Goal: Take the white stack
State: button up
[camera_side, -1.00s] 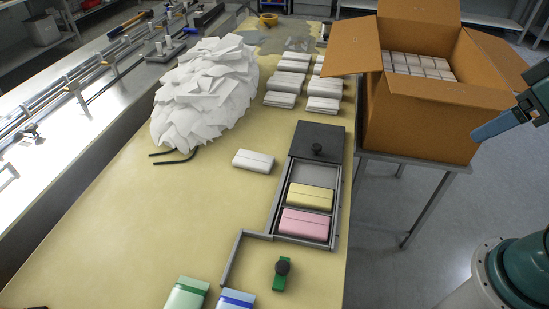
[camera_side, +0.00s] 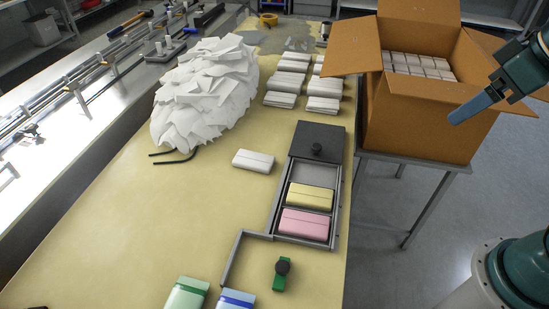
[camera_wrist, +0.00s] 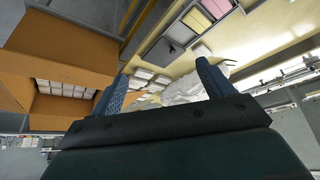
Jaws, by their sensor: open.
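A white stack (camera_side: 253,161) lies alone on the tan table, left of the dark tray; it also shows in the wrist view (camera_wrist: 201,50). My gripper (camera_side: 456,119) is in front of the cardboard box on the right, well above and far to the right of the stack. In the wrist view its two blue fingers (camera_wrist: 163,83) stand wide apart with nothing held between them. The tray (camera_side: 277,216) holds a yellow stack (camera_side: 310,196) and a pink stack (camera_side: 305,225); its compartment nearest the dark lid is empty.
A cardboard box (camera_side: 415,124) with white packs stands on a side table. A large heap of white sheets (camera_side: 207,88) and several white stacks (camera_side: 281,100) lie at the back. Green (camera_side: 187,293) and blue (camera_side: 235,300) packs lie in front. The table's middle left is clear.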

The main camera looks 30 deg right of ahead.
jog(key=w+a+f+n+y, duration=0.1)
jog(key=w+a+f+n, duration=0.15)
jog(key=w, duration=0.75)
jog(key=w+a+f+n, duration=0.1)
jog(key=w+a, duration=0.3)
jog(key=w, duration=0.6)
jog(key=w+a+f+n+g+y, duration=0.1)
jog(key=w+a+f, duration=0.4)
jog(key=f, duration=0.3)
jog(key=w+a+f+n, duration=0.2)
jog(key=w+a+f, duration=0.3)
jog(key=w+f, duration=0.3)
jog(key=shift+g+y, duration=0.4)
jog(key=shift+f+n, duration=0.15)
jog(key=shift+n, duration=0.1)
send_over(256, 159)
jog(key=s+d, duration=0.2)
jog(key=shift+a+f, duration=0.15)
jog(key=shift+f, duration=1.8)
jog(key=shift+a+f, duration=0.1)
jog(key=shift+f, duration=1.8)
jog(key=shift+x, duration=2.55)
